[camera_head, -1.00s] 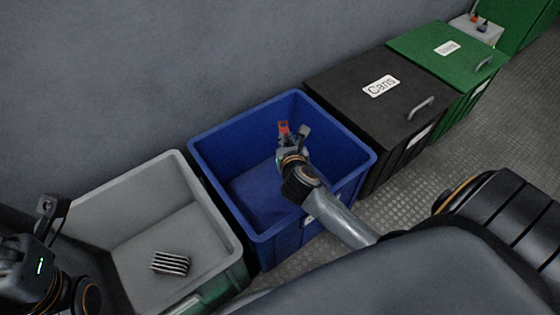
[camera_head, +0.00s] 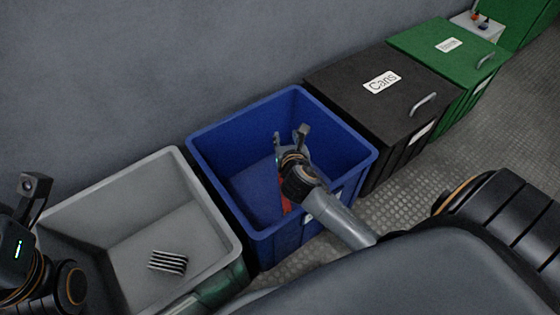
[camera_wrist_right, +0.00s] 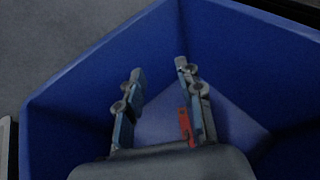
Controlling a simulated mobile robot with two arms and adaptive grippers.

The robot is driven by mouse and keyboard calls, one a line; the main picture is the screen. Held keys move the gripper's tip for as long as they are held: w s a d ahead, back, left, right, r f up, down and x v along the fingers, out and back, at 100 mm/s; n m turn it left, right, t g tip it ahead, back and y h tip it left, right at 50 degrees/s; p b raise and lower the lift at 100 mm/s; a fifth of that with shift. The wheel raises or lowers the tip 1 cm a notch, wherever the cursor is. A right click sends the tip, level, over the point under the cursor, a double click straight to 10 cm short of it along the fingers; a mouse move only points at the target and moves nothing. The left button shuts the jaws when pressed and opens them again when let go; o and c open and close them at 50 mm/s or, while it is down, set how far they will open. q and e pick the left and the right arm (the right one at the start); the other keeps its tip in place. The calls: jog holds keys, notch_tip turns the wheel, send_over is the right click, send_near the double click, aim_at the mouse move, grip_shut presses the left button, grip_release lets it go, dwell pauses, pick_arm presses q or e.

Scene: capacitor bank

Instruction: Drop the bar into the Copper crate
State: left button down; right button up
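The red bar (camera_head: 285,203) is inside the blue crate (camera_head: 232,122), below and apart from the fingertips of my right gripper (camera_head: 290,137). Part of the bar is hidden behind my right wrist, and I cannot tell whether it touches the floor. In the right wrist view the red bar (camera_wrist_right: 185,122) shows partly behind one finger. My right gripper (camera_wrist_right: 159,72) has its fingers apart with nothing between them, over the crate. I cannot read a Copper label on the blue crate. The fingers of my left gripper are not visible.
A grey bin (camera_head: 120,190) at left holds a striped block (camera_head: 167,262). A black lidded bin (camera_head: 340,88) marked Cans and a green lidded bin (camera_head: 425,38) stand to the right. A wall runs behind; the patterned floor (camera_head: 480,140) is clear at right.

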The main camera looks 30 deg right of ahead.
jog(key=v, duration=1.2)
jog(key=shift+f, duration=0.1)
